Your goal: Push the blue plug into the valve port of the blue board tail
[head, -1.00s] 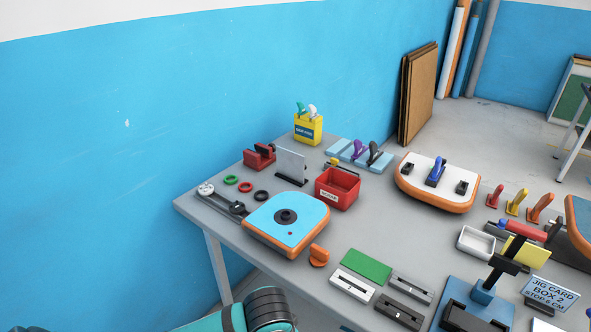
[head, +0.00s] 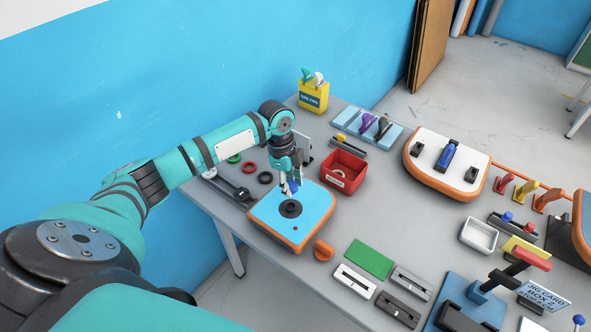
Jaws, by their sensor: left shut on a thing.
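The blue board tail (head: 318,200) lies on the grey table, with a light blue top and an orange rim. Its valve port (head: 291,209) is a dark round ring in the top. My left gripper (head: 290,188) points down just above and behind the port. It is shut on a small blue piece, which looks like the blue plug (head: 294,187). The plug's lower end is close to the port; I cannot tell whether they touch. The fingers partly hide the plug. My right gripper is out of view.
A red box (head: 343,172) stands right of the board tail, and an orange knob (head: 323,250) sits at its front right. Green and black rings lie behind left. A white-topped board (head: 447,160) is farther right. A green card (head: 370,259) lies in front.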

